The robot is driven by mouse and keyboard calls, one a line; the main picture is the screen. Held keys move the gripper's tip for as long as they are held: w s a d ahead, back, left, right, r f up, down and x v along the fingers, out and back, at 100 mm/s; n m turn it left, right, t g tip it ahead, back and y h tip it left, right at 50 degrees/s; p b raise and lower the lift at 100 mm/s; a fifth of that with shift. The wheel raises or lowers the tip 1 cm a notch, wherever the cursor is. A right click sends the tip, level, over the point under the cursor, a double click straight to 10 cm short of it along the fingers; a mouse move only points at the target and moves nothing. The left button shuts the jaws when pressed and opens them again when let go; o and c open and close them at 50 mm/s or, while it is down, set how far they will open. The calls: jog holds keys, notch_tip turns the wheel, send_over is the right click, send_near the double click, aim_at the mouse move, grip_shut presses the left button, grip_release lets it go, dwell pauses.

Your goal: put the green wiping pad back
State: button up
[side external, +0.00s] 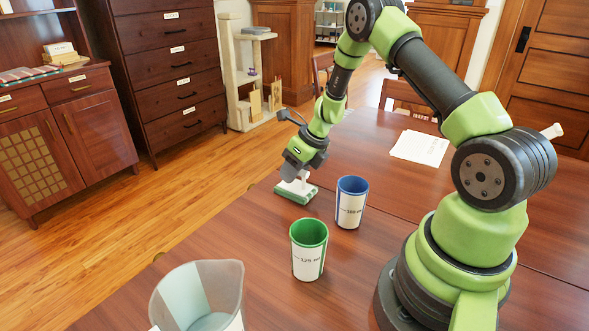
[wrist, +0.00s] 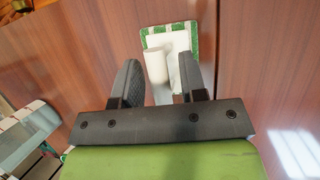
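The green wiping pad (side external: 296,194) lies on the table near its far left edge, with a white top and an upright white handle. In the wrist view the pad's green edge (wrist: 203,38) and its white handle (wrist: 156,67) show just beyond my fingers. My gripper (side external: 295,173) points down over the pad in the side view. In the wrist view my gripper (wrist: 158,65) has its two dark fingers apart, with the handle between them in the picture. Gaps show beside the handle. The place where the pad belongs cannot be made out.
A blue-rimmed cup (side external: 351,203) stands close to the right of the pad. A green-rimmed cup (side external: 309,249) stands nearer the camera, and a clear jug (side external: 199,297) is at the front left. White paper (side external: 419,147) lies farther back. The table between pad and jug is clear.

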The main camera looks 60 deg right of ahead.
jog(key=v, duration=1.2)
jog(key=a+r+n, duration=0.6)
jog(key=r+n, duration=0.1)
jog(key=shift+s+a+r+n+t, duration=0.45)
jog(key=shift+s+a+r+n, duration=1.55)
jog(key=shift+n, duration=2.25)
jog(key=shift+s+a+r+n+t, duration=0.4)
jog(key=shift+s+a+r+n, duration=0.7)
jog(key=shift+s+a+n, duration=1.9)
jog(key=shift+s+a+r+n+t, duration=0.45)
jog(key=shift+s+a+r+n, duration=1)
jog(key=shift+s+n, duration=2.8)
jog(key=shift+w+d+r+n, duration=0.1)
jog(key=shift+w+n, duration=0.5)
jog(key=shift+w+d+r+n, duration=0.1)
jog(key=shift+w+n, duration=0.5)
